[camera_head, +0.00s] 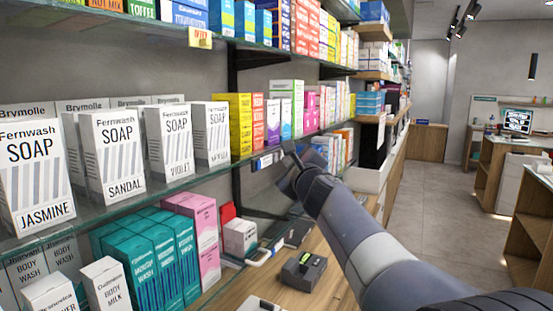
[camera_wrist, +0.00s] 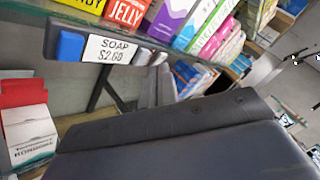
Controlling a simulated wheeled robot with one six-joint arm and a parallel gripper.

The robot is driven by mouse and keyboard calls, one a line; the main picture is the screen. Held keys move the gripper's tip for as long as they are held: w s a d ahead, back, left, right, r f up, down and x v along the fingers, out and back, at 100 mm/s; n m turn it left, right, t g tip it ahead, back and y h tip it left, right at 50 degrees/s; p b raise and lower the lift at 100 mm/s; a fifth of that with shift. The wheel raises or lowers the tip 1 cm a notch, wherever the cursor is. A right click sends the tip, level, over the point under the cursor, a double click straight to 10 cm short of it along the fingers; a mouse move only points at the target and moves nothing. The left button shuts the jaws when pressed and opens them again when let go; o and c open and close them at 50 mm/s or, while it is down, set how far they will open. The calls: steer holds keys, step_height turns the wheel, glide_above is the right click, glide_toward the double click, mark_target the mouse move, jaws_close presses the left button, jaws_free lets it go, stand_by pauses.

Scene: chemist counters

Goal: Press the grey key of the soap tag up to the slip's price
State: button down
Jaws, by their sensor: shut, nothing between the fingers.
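The soap tag (camera_wrist: 108,49) is on the shelf edge in the wrist view. Its white display reads "SOAP" and what looks like $2.60. A blue key (camera_wrist: 71,45) sits at its left end. A small grey key (camera_wrist: 141,56) seems to sit just right of the display, close to my fingertips. In the head view the tag (camera_head: 266,160) is small, just left of my gripper (camera_head: 289,152). My gripper is shut and empty, its tips near the tag's right end; I cannot tell whether they touch it. I cannot make out the slip or its price.
Soap boxes (camera_head: 113,155) stand on the glass shelf at left. Yellow and red boxes (camera_head: 239,125) stand above the tag. Below are teal body wash boxes (camera_head: 155,262) and a dark device (camera_head: 303,270) with a green display on the wooden counter. The aisle floor (camera_head: 430,190) at right is clear.

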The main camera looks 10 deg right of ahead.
steer(key=shift+a, duration=0.1)
stand_by(0.6)
steer(key=shift+w+a, duration=0.25)
steer(key=shift+w+a, duration=0.25)
steer(key=shift+a, duration=0.15)
stand_by(0.7)
steer(key=shift+d, duration=0.1)
steer(key=shift+s+d, duration=0.5)
steer(key=shift+d, duration=0.1)
steer(key=shift+d, duration=0.1)
steer(key=s+d, duration=0.1)
steer(key=d, duration=0.1)
steer(key=s+d, duration=0.2)
stand_by(0.6)
steer(key=shift+a, duration=0.1)
stand_by(0.4)
